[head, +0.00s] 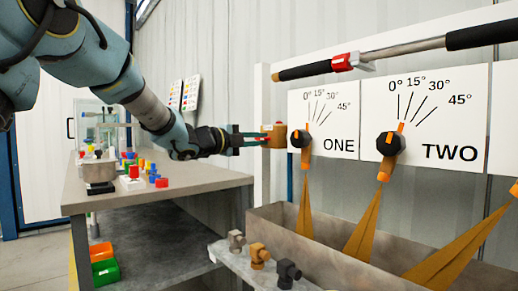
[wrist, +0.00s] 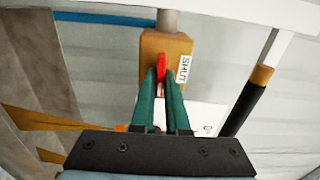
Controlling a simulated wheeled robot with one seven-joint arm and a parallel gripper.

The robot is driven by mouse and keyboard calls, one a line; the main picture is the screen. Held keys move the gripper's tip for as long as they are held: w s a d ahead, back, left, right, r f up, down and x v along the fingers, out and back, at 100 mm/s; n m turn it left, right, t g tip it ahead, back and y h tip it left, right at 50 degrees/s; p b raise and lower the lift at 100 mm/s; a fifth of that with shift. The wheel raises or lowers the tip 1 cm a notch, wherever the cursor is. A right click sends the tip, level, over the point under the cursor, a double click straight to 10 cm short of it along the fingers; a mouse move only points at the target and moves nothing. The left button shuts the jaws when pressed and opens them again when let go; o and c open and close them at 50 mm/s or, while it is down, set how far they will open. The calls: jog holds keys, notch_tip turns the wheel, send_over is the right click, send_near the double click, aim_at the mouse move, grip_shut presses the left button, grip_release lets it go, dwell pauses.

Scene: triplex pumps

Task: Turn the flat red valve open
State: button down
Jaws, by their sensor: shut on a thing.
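The flat red valve has a brass-coloured body (head: 280,136) on a white post, left of the panel marked ONE. Its flat red handle (wrist: 161,63) shows in the wrist view, upright in the picture and between my green fingertips. A white label reading SHUT (wrist: 184,69) is on the valve body, right of the handle. My gripper (head: 260,139) reaches the valve from the left and is shut on the red handle; it also shows in the wrist view (wrist: 160,78). The fingers hide part of the handle.
Panels ONE (head: 338,144) and TWO (head: 450,152) carry black knobs with orange pointers. A bar with black grips (head: 408,49) runs above them. Brown jets drop into a trough (head: 300,226). A workbench (head: 160,189) with small coloured parts stands at left.

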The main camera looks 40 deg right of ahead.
dwell(0.4)
jog(key=shift+f, duration=0.1)
jog(key=c, duration=0.9)
grip_release()
jog(key=a, duration=1)
jog(key=shift+w+a, duration=0.3)
jog(key=shift+a, duration=0.1)
